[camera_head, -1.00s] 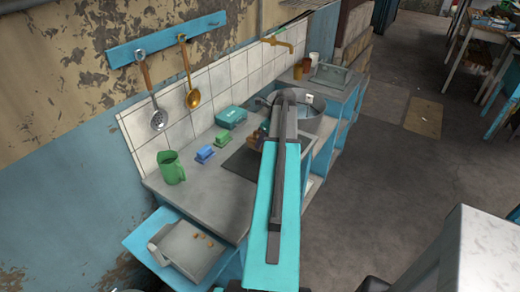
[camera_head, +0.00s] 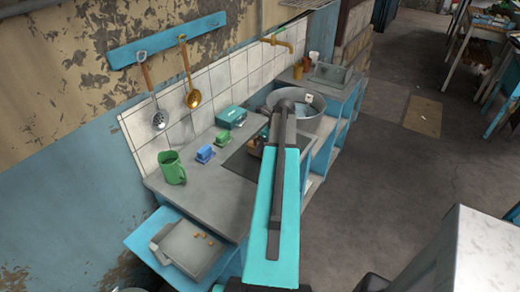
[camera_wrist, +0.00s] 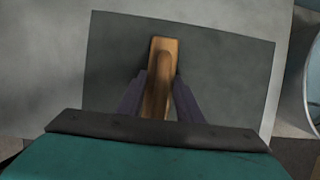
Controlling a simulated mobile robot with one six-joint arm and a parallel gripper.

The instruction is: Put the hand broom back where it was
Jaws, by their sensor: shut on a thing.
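The hand broom (camera_wrist: 161,64) shows in the wrist view as a wooden handle lying over a dark rectangular board (camera_wrist: 112,60). My gripper (camera_wrist: 160,78) is shut on this handle, one dark finger on each side. Bristles are not visible, and I cannot tell whether the broom touches the board. In the head view the dark board (camera_head: 238,163) lies on the grey counter (camera_head: 205,192), and my arm hides most of the gripper and broom.
A large metal pot (camera_head: 312,112) stands right of my arm. A blue block (camera_head: 205,153), a green block (camera_head: 222,138), a teal box (camera_head: 231,116) and a green jug (camera_head: 173,168) stand on the counter. A grey dustpan-like tray (camera_head: 190,250) lies at the front.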

